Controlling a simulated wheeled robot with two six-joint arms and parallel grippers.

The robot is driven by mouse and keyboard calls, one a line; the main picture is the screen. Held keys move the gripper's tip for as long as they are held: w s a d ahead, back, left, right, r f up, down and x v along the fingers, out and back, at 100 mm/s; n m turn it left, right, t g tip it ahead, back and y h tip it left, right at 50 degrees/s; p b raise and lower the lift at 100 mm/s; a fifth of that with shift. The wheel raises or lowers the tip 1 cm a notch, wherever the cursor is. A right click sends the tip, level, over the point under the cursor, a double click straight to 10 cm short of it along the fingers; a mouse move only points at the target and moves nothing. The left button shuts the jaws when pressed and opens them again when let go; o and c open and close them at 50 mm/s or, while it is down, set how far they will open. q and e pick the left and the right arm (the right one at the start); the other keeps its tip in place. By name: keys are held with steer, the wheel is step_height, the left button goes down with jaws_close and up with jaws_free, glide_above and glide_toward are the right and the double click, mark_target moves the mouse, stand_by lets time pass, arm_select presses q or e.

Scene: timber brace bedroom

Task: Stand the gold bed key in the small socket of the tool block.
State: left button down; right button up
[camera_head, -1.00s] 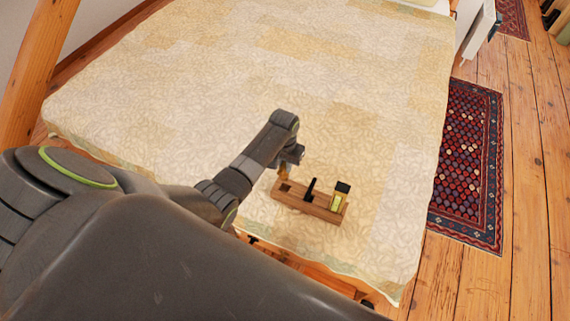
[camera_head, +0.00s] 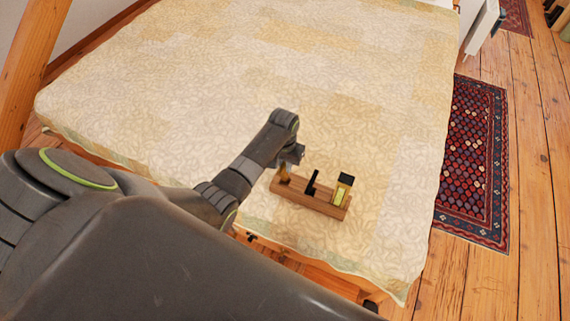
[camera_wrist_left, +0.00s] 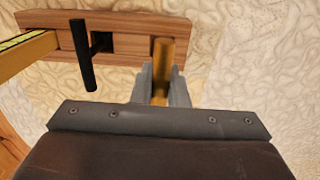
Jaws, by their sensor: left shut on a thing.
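The wooden tool block (camera_head: 318,202) lies on the bed; its upper side shows in the left wrist view (camera_wrist_left: 128,25). My left gripper (camera_head: 287,172) is at the block's left end, shut on the gold bed key (camera_head: 285,175). In the left wrist view, the gripper (camera_wrist_left: 163,88) has the key (camera_wrist_left: 163,55) between its fingers, over the right end of the block. The small socket is not clearly visible; the key and fingers cover that area. I cannot tell whether the key's tip is inside it. My right gripper is not in view.
A black tool (camera_head: 312,183) stands in the block's middle, by a dark square hole (camera_wrist_left: 103,42). A yellow tool with a black top (camera_head: 342,190) stands at its right end. The patterned bedspread (camera_head: 250,70) around is clear. A rug (camera_head: 475,160) lies on the floor at right.

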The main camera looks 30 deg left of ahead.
mark_target(285, 173)
arm_select(q)
steer(key=shift+f+b, duration=0.75)
steer(key=shift+f, duration=0.1)
steer(key=shift+f+b, duration=0.65)
steer(key=shift+f, duration=0.85)
steer(key=c, duration=1.3)
jaws_free()
steer(key=shift+c, duration=0.2)
step_height(285, 173, up, 17)
steer(key=shift+a+r+p, duration=0.2)
steer(key=shift+p, duration=0.25)
steer(key=shift+s, duration=0.1)
